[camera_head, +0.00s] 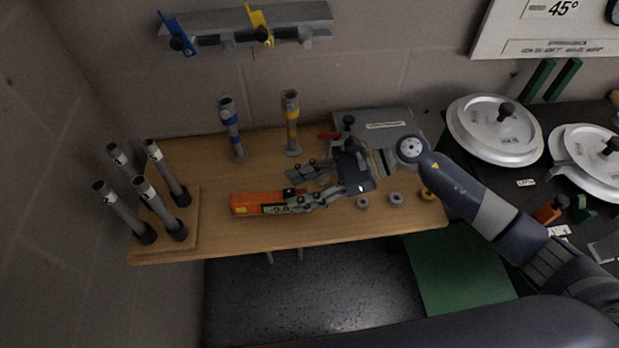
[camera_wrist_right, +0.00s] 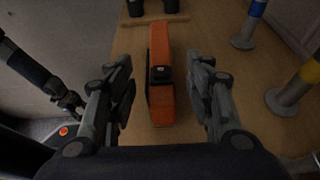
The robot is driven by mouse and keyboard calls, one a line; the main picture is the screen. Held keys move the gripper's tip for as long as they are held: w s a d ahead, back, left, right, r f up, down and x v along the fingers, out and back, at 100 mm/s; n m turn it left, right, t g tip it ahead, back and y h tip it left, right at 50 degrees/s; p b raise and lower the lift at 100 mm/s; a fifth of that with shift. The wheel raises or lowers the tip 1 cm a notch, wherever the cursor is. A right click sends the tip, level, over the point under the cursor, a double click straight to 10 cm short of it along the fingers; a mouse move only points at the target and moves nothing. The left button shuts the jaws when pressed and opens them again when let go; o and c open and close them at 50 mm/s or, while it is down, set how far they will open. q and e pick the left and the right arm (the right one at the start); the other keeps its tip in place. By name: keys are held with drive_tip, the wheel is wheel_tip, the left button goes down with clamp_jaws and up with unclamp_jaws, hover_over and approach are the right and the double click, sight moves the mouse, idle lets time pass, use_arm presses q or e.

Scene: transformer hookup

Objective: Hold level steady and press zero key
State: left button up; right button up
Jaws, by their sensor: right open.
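The orange level (camera_head: 243,204) lies on the wooden bench, with a small display reading about -0.8 on its near side. A black raised block, perhaps the key (camera_wrist_right: 160,74), sits on top of it. My right gripper (camera_head: 290,190) is open above the level's right end, and one finger partly hides it in the head view. In the right wrist view the level (camera_wrist_right: 161,45) lies between the spread fingers, with a gap on each side. What seems to be my left gripper (camera_wrist_right: 69,103) shows small and dark at the left; its jaws are unclear.
Several grey posts stand on a wooden block (camera_head: 193,240) at the left. A blue-banded post (camera_head: 230,130) and a yellow-banded post (camera_head: 291,123) stand behind the level. A grey case (camera_head: 385,125) and small rings (camera_head: 396,198) are at the right. The bench front is clear.

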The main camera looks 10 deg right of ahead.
sight(275, 196)
drive_tip(key=x, duration=0.3)
drive_tip(key=shift+a+p, duration=0.25)
drive_tip(key=shift+p, duration=0.15)
drive_tip(key=x, duration=0.3)
drive_tip(key=shift+w+a+f+p, duration=0.1)
drive_tip(key=shift+a+f+p, duration=0.05)
drive_tip(key=shift+a+p, duration=0.15)
drive_tip(key=shift+a+f, duration=0.3)
drive_tip(key=shift+a, duration=0.05)
use_arm(q)
drive_tip(key=shift+w+a+r, duration=0.3)
drive_tip(key=shift+w+r, duration=0.05)
drive_tip(key=shift+r, duration=0.2)
drive_tip(key=shift+w+a+r, duration=0.3)
drive_tip(key=shift+w+r, duration=0.05)
drive_tip(key=shift+r, duration=0.15)
